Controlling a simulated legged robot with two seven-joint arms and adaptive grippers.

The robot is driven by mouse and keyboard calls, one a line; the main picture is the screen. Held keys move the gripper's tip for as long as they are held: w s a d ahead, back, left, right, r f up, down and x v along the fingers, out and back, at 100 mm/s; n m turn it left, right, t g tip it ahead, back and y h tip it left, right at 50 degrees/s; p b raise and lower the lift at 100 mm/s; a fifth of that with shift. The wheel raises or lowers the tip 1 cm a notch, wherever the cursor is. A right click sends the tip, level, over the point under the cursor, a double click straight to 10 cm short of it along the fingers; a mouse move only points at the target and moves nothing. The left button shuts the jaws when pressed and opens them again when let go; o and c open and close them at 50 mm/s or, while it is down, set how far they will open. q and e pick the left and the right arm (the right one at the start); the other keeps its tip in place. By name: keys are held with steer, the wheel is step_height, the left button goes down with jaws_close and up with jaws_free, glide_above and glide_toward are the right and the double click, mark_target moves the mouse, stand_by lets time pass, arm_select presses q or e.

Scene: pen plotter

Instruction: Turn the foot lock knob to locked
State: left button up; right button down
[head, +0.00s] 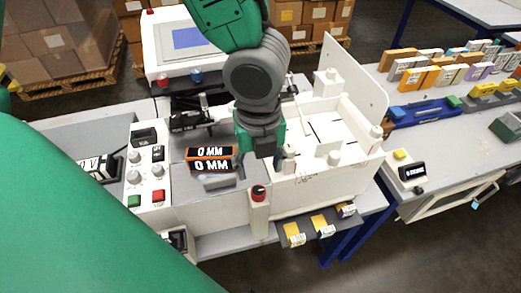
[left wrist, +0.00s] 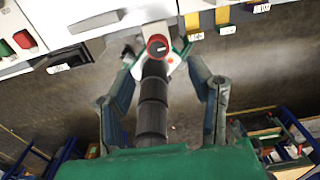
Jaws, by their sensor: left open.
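A red-ringed round knob (head: 258,193) sits on top of a white post at the front of the white machine. In the left wrist view the knob (left wrist: 158,46) shows a dark face with a light mark, but I cannot read its setting. My left gripper (head: 262,155) is open and empty, above and behind the knob in the head view. In the left wrist view the knob lies ahead between the spread fingers of my left gripper (left wrist: 160,85), apart from them. My right gripper is not in view.
Left of the knob is a control panel (head: 148,165) with dials and green and red buttons. A white upright plate (head: 352,90) stands behind right. Small labelled tabs (head: 294,234) jut from the front. Floor is open in front.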

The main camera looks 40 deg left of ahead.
arm_select(q)
step_height(320, 180, up, 3)
steer(key=shift+r, duration=0.2)
stand_by(0.5)
